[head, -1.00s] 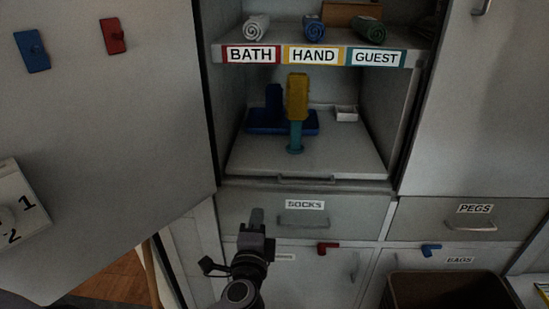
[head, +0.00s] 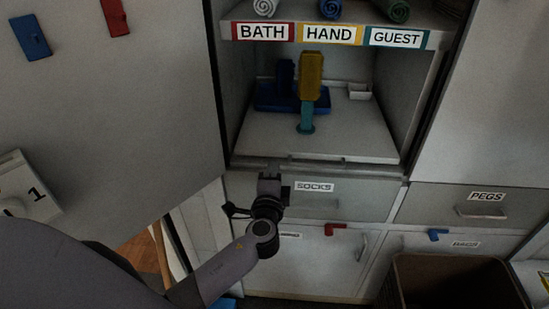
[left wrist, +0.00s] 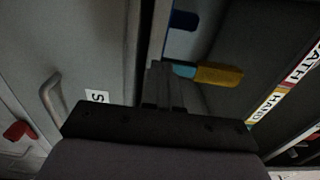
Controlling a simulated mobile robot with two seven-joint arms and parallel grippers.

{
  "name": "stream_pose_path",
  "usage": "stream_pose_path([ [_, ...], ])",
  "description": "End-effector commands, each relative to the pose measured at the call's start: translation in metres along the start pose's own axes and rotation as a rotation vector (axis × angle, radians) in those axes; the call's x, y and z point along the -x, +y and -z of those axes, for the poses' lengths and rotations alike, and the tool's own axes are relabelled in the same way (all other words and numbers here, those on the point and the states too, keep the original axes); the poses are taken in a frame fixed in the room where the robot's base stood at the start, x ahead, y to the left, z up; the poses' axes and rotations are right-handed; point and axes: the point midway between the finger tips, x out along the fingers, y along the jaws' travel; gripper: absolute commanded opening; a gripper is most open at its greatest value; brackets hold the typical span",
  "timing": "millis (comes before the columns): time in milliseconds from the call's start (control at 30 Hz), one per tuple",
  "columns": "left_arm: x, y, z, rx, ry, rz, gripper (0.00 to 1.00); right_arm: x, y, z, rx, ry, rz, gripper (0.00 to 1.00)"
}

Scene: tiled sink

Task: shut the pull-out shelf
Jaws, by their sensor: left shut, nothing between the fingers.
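The pull-out shelf (head: 345,140) is a pale grey board in the cabinet bay below the towel labels. A long handle bar (head: 318,161) runs along its front edge. A yellow-and-teal item (head: 311,78) stands on it in front of a blue tray-like item (head: 265,98). My left gripper (head: 270,178) is shut and empty, in front of the shelf's left front edge and the SOCKS drawer. In the left wrist view its fingers (left wrist: 165,85) point toward the shelf front; I cannot tell if they touch it. My right gripper is not in view.
The SOCKS drawer (head: 350,205) is directly below the shelf. A large grey door panel (head: 120,110) stands on the left. The label rail (head: 330,35) with rolled towels is above. A brown bin (head: 450,280) stands at lower right, below the PEGS drawer (head: 435,203).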

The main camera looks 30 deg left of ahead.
Motion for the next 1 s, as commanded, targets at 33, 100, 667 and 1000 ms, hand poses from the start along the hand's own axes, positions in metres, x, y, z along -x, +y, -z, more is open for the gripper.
stream_pose_path([
  [33, -0.009, -0.002, 0.0, -0.002, -0.001, 0.001, 0.0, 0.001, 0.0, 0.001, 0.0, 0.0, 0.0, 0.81],
  [100, -0.018, -0.001, 0.0, -0.001, -0.001, 0.001, 0.0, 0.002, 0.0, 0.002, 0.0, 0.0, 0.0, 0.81],
  [667, -0.042, 0.0, 0.0, -0.001, 0.0, 0.001, 0.0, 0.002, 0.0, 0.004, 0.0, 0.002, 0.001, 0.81],
  [1000, -0.067, 0.005, 0.0, -0.001, -0.002, 0.003, 0.0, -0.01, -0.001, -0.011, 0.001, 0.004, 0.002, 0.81],
])
